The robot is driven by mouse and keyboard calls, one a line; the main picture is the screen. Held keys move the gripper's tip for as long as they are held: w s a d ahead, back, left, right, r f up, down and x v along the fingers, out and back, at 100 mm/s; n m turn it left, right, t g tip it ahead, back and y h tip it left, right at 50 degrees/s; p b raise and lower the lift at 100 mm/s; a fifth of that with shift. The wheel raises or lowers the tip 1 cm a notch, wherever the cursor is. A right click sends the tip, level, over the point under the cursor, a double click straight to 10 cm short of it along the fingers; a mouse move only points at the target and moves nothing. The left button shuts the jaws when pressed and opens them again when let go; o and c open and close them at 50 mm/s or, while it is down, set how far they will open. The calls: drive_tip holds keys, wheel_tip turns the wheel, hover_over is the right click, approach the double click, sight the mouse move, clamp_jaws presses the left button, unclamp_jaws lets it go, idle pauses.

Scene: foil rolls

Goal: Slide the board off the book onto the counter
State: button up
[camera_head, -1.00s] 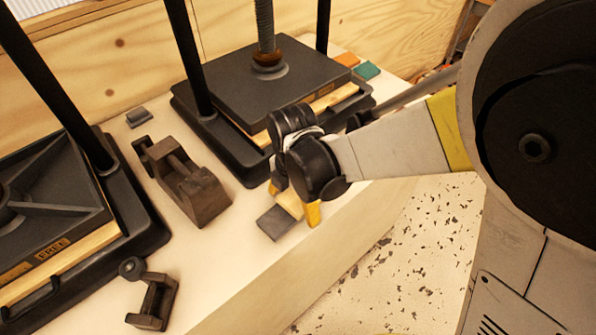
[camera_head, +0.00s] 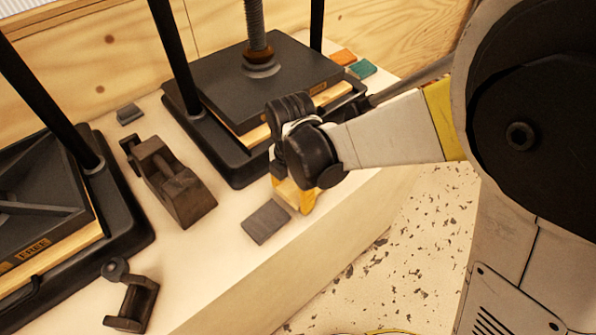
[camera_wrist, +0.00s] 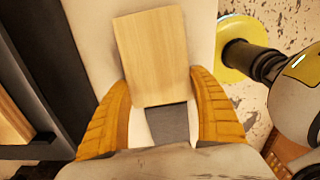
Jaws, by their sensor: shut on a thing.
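The board is a small pale wooden rectangle (camera_wrist: 152,55) between my fingers in the wrist view, and a sliver of it (camera_head: 288,192) shows below my wrist in the head view. A flat dark grey piece, seemingly the book (camera_head: 266,221), lies on the pale counter (camera_head: 205,262) beside my fingertips. It also shows under the board's near edge in the wrist view (camera_wrist: 173,124). My gripper (camera_wrist: 161,82), with yellow fingers, is shut on the board's two sides. How far the board overlaps the book is partly hidden.
A black screw press (camera_head: 265,80) stands behind my gripper and another press (camera_head: 50,200) at the left. A dark tape-dispenser-like tool (camera_head: 178,190) and a small dark bracket (camera_head: 135,300) lie on the counter. The counter's front edge is close to my gripper.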

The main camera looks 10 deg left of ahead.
sight(294, 192)
drive_tip(key=shift+w+d, duration=0.2)
drive_tip(key=shift+w, duration=0.1)
drive_tip(key=o, duration=1.3)
drive_tip(key=shift+r, duration=0.15)
wheel_tip(294, 192, up, 12)
drive_tip(key=shift+f, duration=0.1)
